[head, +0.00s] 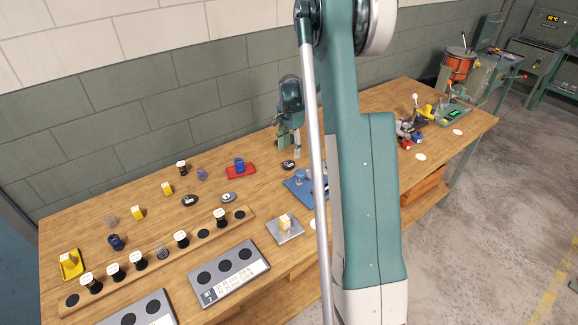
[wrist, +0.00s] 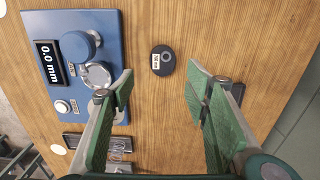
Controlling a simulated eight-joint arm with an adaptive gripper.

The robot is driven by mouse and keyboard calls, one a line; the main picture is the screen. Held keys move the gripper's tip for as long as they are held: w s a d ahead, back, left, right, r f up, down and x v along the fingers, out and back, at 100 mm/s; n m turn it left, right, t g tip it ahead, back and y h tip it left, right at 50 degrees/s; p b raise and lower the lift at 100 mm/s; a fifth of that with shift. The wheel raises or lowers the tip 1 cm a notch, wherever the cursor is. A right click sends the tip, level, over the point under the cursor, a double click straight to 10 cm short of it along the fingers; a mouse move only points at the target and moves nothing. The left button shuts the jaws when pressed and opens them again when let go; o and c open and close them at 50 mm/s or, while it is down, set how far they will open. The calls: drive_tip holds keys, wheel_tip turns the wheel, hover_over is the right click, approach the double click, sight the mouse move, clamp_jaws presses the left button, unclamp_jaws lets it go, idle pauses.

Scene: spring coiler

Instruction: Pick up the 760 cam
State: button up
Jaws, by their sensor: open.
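A small dark rounded piece (wrist: 163,60) with a white label and a round spot, looking like a cam, lies flat on the wooden table in the wrist view. Its number is too small to read. In the head view it appears as a black piece (head: 288,165) just below my gripper (head: 297,150). Two similar dark labelled pieces, a left one (head: 190,200) and a right one (head: 227,198), lie further left. In the wrist view my gripper (wrist: 158,74) is open and empty, its green-padded fingers on either side of the piece and apart from it.
A blue gauge with a display (wrist: 75,70) stands close to the left finger. A dark object (wrist: 238,92) is partly hidden behind the right finger. A red tray (head: 241,170), a wooden rack (head: 203,233) and grey plates (head: 228,279) stand left on the table.

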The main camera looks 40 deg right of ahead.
sight(289, 163)
drive_tip(key=shift+f, duration=1.3)
drive_tip(key=shift+w+a+f, duration=0.1)
drive_tip(key=shift+w+f, duration=0.05)
drive_tip(key=shift+f, duration=1.15)
drive_tip(key=shift+w+a+f, duration=0.1)
drive_tip(key=shift+f, duration=1.2)
drive_tip(key=c, duration=1.2)
drive_tip(key=shift+r, duration=0.15)
drive_tip(key=shift+r, duration=4.9)
